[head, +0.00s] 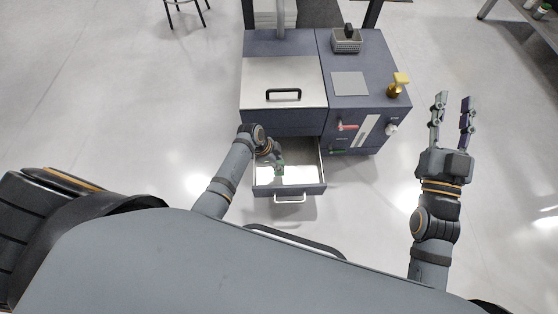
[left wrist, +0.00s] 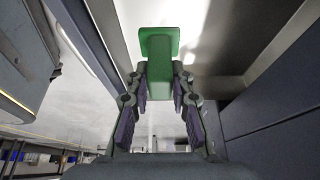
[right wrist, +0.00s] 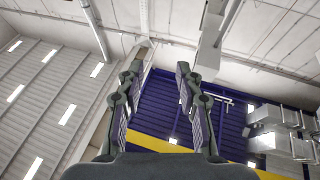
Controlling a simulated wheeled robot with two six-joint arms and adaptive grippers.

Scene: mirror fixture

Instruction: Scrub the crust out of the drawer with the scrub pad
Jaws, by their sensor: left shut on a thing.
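The drawer (head: 312,189) is pulled out at the front of the dark blue cabinet. Its bright metal floor shows in the head view, and its inside also shows in the left wrist view (left wrist: 225,45). My left gripper (head: 278,165) reaches down into the drawer and is shut on the green scrub pad (left wrist: 160,50). The pad points toward the drawer floor; I cannot tell whether it touches it. I cannot make out any crust; the arm and gripper hide part of the drawer. My right gripper (head: 453,100) is open and empty, raised to the right of the cabinet.
The cabinet top has a metal lid with a black handle (head: 284,93), a grey plate (head: 350,83), a grey basket (head: 346,43) and a yellow-topped brass item (head: 398,85). A red-handled part (head: 347,127) is on its front. The floor left of the cabinet is clear.

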